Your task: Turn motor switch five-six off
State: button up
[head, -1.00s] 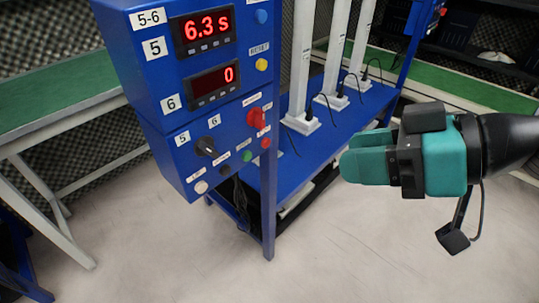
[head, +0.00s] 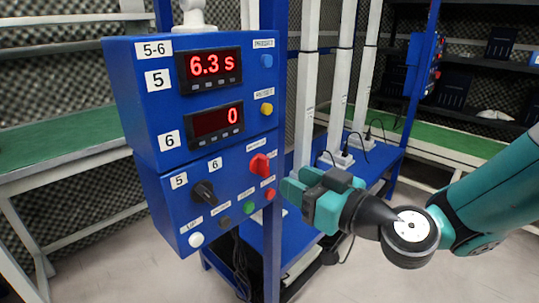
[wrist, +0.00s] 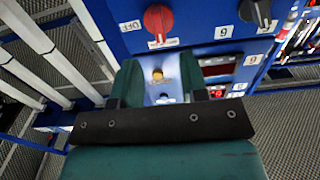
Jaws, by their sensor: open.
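A blue control box (head: 165,135) labelled 5-6 faces me on the left of the head view. A red rotary switch (head: 260,164) sits at its right, above the red button (head: 269,194); a black rotary knob (head: 205,192) sits to its left. My gripper (head: 291,186) is just right of the box, apart from the switch, and looks empty. The wrist view is upside down: the red switch (wrist: 158,20) lies beyond the open fingers (wrist: 157,85), the black knob (wrist: 257,12) to its right.
The box also carries red displays (head: 215,68), a blue button (head: 266,60), a yellow button (head: 266,109), a green button (head: 248,208) and a white button (head: 196,240). White columns (head: 345,75) stand on a blue bench at the right. Floor in front is clear.

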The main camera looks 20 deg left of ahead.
aim_at(267, 167)
jog(key=p+x, duration=0.2)
jog(key=x, duration=0.6)
